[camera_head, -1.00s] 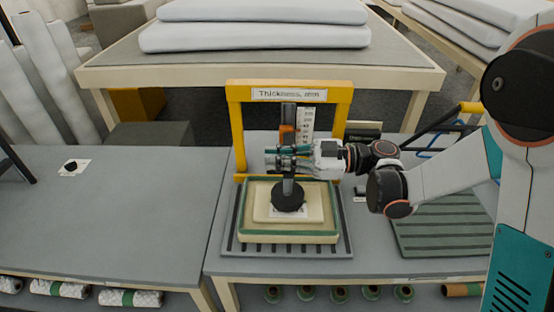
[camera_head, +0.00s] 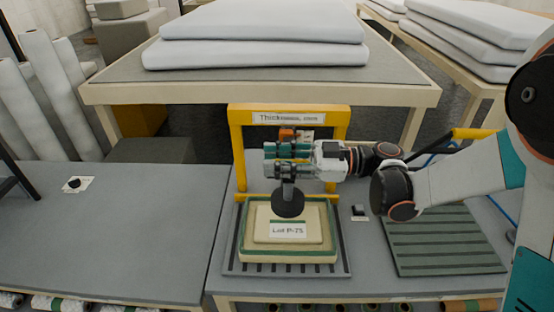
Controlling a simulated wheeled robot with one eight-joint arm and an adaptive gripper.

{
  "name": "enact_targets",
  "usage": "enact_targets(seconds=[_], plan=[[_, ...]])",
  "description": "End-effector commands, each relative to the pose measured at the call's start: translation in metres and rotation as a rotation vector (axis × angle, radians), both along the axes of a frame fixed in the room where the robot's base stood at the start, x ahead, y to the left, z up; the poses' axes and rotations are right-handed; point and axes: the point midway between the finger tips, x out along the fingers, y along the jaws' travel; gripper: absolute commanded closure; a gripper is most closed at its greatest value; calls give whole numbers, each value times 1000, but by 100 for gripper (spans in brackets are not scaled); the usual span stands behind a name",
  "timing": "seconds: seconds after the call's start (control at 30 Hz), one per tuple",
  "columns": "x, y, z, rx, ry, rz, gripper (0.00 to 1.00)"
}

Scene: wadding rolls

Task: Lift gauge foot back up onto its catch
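The gauge foot (camera_head: 288,205) is a dark round disc on a grey stem, inside a yellow frame (camera_head: 238,150) labelled "Thickness, mm". It hangs over the far part of a cream pad (camera_head: 262,225) with a "Lot P-75" label. I cannot tell whether a gap lies beneath it. My gripper (camera_head: 277,161) reaches in from the right, its fingers closed around the stem above the disc. An orange piece (camera_head: 287,134) shows just above the fingers. The gripper hides much of the stem and scale; I cannot make out the catch.
The pad sits on a dark slotted tray (camera_head: 232,262). A green ribbed mat (camera_head: 440,240) lies to the right, with a small black item (camera_head: 358,211) between. A table with white wadding slabs (camera_head: 255,55) stands behind. The left tabletop (camera_head: 130,235) is mostly clear.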

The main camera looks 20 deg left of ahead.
Motion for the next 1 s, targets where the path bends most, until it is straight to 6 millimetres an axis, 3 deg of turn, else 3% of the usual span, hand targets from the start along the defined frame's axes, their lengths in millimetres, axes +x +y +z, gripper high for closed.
enact_targets(seconds=[0.27, 0.7, 1.0], plan=[[4, -13, -1, -2, 0, -2, 69], [24, -94, -1, 0, 0, -3, 69], [28, -116, -1, 0, 1, 0, 69]])
